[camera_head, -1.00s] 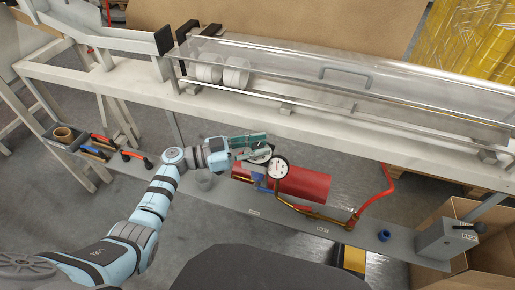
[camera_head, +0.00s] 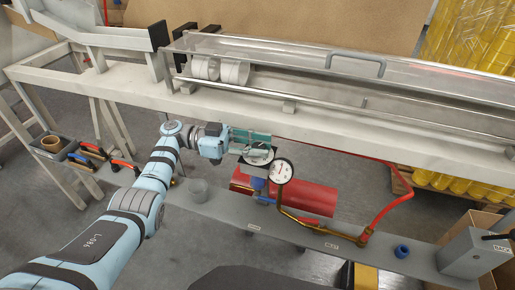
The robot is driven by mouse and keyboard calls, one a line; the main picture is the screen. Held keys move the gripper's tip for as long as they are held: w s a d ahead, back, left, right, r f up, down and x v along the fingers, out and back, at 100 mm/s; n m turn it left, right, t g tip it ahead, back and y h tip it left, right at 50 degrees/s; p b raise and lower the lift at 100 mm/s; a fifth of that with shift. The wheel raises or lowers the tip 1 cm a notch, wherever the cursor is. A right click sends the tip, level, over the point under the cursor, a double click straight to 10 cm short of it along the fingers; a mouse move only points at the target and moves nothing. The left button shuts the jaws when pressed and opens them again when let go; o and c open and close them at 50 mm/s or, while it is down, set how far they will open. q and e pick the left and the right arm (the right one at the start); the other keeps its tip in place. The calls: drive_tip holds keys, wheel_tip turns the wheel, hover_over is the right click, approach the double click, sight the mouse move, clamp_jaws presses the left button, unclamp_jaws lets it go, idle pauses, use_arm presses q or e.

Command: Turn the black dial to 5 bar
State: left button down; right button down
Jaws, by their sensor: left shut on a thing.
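A round white pressure gauge (camera_head: 281,171) with a dark rim faces me in the middle of the head view. Its needle shows, but the scale is too small to read. My left gripper (camera_head: 258,153) reaches in from the left and is shut at the black dial, just left of the gauge. The dial is mostly hidden by the fingers, so its setting cannot be read. My right gripper is not in view.
A red cylinder (camera_head: 312,198) lies behind the gauge, with brass piping and a red hose (camera_head: 395,205) to the right. A grey shelf (camera_head: 225,208) carries a blue cap (camera_head: 402,251) and a grey box (camera_head: 474,254). The white frame (camera_head: 130,87) runs above.

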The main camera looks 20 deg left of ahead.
sight(258, 146)
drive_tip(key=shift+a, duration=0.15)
use_arm(q)
drive_tip(key=c, duration=1.2)
unclamp_jaws()
drive_tip(key=shift+c, duration=0.2)
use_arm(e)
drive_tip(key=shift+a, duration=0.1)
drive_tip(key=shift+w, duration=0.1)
use_arm(q)
drive_tip(key=shift+r, duration=0.15)
wheel_tip(258, 146, up, 10)
drive_tip(key=shift+f, duration=0.15)
